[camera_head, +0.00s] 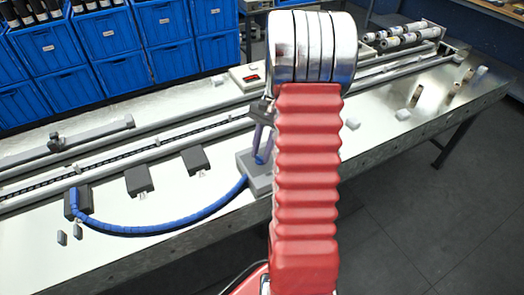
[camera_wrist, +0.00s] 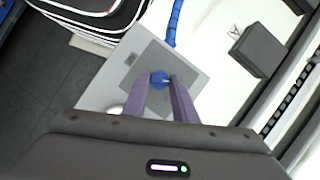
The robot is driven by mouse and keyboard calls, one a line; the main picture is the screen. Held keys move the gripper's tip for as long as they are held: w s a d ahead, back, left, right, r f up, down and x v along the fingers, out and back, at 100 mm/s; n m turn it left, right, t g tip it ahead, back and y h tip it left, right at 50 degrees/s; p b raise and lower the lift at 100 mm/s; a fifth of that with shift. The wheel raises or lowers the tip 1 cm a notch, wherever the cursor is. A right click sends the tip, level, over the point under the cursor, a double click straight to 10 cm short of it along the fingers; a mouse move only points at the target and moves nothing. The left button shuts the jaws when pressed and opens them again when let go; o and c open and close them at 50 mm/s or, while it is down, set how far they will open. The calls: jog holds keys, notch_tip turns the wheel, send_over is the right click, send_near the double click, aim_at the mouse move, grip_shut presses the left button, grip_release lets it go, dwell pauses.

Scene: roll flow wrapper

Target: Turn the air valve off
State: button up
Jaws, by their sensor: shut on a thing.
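The air valve (camera_wrist: 159,76) shows in the wrist view as a small blue knob on the square grey plate of a light grey box (camera_wrist: 105,88). My gripper (camera_wrist: 161,82) has its two purple fingers on either side of this knob, shut on it. In the head view my gripper (camera_head: 261,157) points down at the box (camera_head: 256,182), partly hidden behind my red arm. The knob's exact turn angle cannot be told. A blue hose (camera_head: 170,228) runs from the box across the table to a dark block (camera_head: 76,204) at the left.
Dark blocks (camera_head: 139,181) and long rails (camera_head: 100,155) lie on the white table near the box. Blue bins (camera_head: 110,35) stand behind the table. Rollers (camera_head: 405,36) and small loose parts are at the right. The table's front edge (camera_head: 150,258) is close.

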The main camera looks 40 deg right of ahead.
jog(key=shift+n, duration=0.3)
jog(key=o, duration=1)
jog(key=shift+o, duration=0.2)
jog(key=v, duration=1.3)
jog(key=shift+d+r, duration=0.15)
jog(key=shift+r, duration=0.15)
jog(key=shift+w, duration=0.15)
